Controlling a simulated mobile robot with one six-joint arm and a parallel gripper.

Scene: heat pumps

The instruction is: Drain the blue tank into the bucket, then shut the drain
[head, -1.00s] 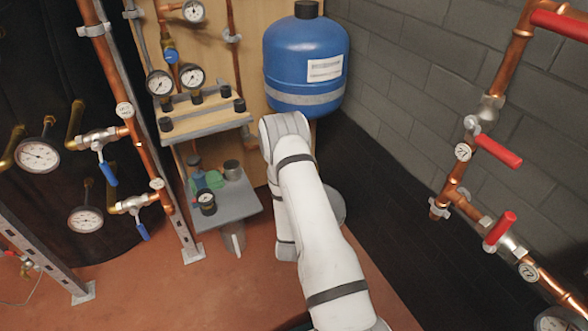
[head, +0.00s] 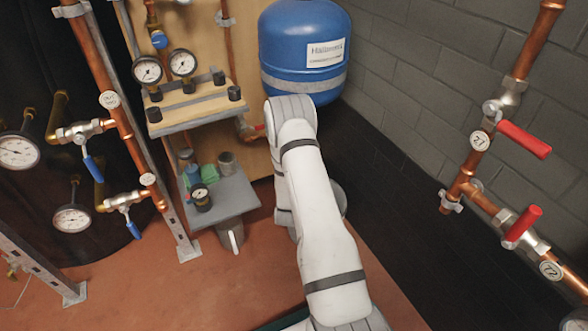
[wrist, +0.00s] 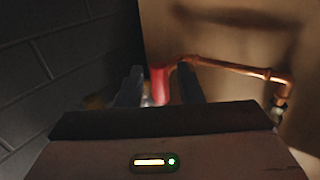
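The blue tank (head: 303,45), with a white label, hangs against the wooden panel in the head view, its top cut off. In the wrist view a red handle (wrist: 160,84) appears between the fingers of my gripper (wrist: 160,78), which are apart; contact cannot be told. A copper pipe (wrist: 235,67) runs right from there. My arm hides the gripper in the head view. A grey rounded object, perhaps the bucket (head: 339,198), is mostly hidden behind my arm.
A shelf with gauges (head: 195,105) and a lower grey shelf (head: 235,203) with small items stand left of my arm. Copper pipes with blue-handled valves are at left, red-handled valves (head: 523,138) at right. Open floor (head: 240,285) lies in front.

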